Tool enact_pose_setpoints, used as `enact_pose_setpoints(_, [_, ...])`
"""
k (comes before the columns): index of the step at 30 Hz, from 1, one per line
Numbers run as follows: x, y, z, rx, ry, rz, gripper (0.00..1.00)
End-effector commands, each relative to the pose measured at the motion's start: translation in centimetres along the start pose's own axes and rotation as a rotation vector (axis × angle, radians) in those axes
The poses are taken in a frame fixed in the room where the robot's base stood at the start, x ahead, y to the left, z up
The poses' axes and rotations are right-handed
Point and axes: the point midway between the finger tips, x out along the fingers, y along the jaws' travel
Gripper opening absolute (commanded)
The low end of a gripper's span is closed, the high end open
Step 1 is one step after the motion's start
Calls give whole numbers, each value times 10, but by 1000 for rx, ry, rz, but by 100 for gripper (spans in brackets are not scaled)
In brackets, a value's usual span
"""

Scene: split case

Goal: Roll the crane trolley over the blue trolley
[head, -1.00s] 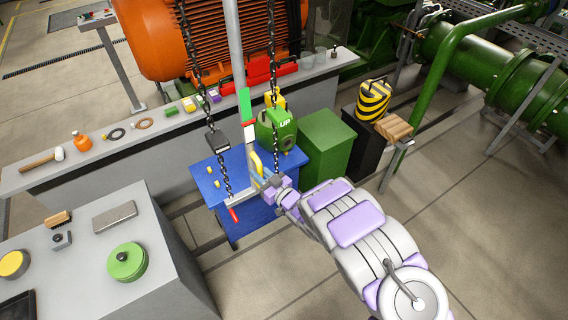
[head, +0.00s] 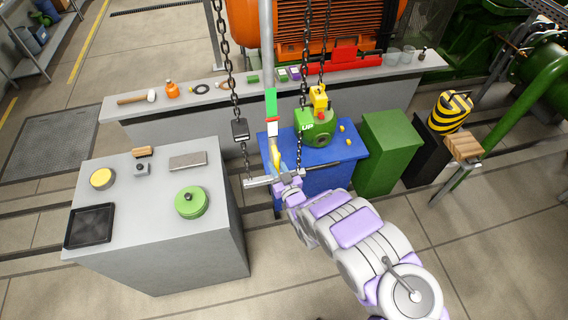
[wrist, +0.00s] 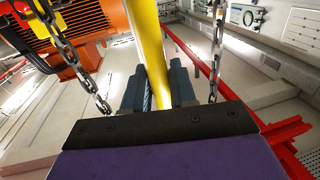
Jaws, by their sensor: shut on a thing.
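My gripper (head: 284,178) is shut on a yellow bar at the lower end of a hanging pole; the yellow bar (wrist: 150,50) stands between my fingers in the wrist view. The pole (head: 267,50) carries green, red and white bands above my gripper. The crane trolley itself is not visible in the head view. The blue trolley (head: 350,155) stands behind and to the right of my gripper. A green casing marked UP (head: 316,127) appears over its top, with a yellow block (head: 318,98) above. I cannot tell whether the casing rests or hangs.
Chains (head: 228,70) hang beside the pole. A grey bench (head: 165,240) with a green round pot (head: 191,202) stands at left. A green box (head: 388,150) and black stand (head: 424,155) are right of the blue trolley. A long grey ledge (head: 180,125) runs behind.

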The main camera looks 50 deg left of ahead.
Motion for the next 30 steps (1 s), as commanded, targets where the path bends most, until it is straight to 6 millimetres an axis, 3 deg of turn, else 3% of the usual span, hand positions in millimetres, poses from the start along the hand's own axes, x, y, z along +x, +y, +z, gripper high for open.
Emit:
enact_pose_setpoints(8, [1, -1, 0, 1, 2, -6, 0])
enact_pose_setpoints(9, [1, 0, 0, 1, 3, -5, 27])
enact_pose_setpoints(14, [0, 2, -1, 2, 3, -2, 42])
enact_pose_setpoints(30, [-10, 1, -1, 2, 4, -2, 43])
